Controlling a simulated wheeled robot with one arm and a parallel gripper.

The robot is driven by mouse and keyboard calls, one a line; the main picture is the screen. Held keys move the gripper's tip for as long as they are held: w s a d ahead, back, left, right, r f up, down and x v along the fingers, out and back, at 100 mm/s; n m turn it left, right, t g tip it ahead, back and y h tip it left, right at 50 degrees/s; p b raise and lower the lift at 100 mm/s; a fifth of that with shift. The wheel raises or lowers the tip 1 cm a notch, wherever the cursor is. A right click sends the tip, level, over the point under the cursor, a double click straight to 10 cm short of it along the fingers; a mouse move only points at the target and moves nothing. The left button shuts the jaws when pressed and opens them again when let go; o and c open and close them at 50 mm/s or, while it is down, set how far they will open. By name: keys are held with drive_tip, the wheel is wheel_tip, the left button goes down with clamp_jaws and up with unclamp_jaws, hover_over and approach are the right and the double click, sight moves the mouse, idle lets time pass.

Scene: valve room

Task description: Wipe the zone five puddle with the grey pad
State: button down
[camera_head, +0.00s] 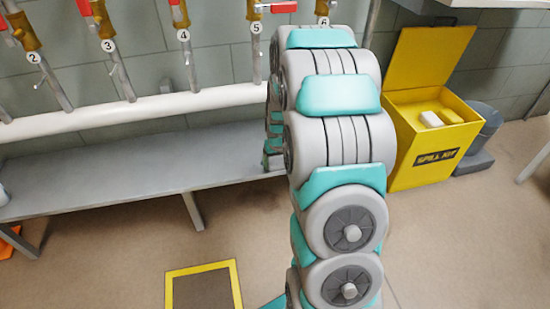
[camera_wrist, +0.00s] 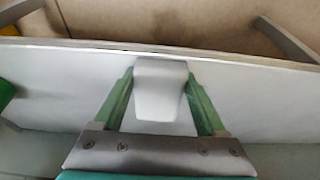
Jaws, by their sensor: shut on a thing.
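My gripper (camera_wrist: 159,76) is shut on the grey pad (camera_wrist: 159,92), a pale block between its two green fingers in the wrist view. The pad is over or on the grey bench (camera_wrist: 60,85); I cannot tell whether it touches. In the head view the bench (camera_head: 130,163) runs along the wall, and my arm hides most of my gripper (camera_head: 272,153) at its right part, below the tag 5 (camera_head: 256,28). I cannot make out the puddle in either view.
A white pipe (camera_head: 130,113) with numbered valves runs above the bench. An open yellow spill kit box (camera_head: 430,158) stands right of my arm, holding a white and a yellow block. A grey bucket (camera_head: 483,130) is behind it. A yellow-edged square (camera_head: 201,270) marks the floor.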

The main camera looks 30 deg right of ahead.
sight(275, 158)
drive_tip(key=shift+s, duration=0.15)
drive_tip(key=shift+r+p, duration=0.85)
drive_tip(key=shift+r, duration=2.15)
drive_tip(key=shift+r+p, duration=0.4)
drive_tip(key=shift+r, duration=1.05)
drive_tip(key=shift+a, duration=0.1)
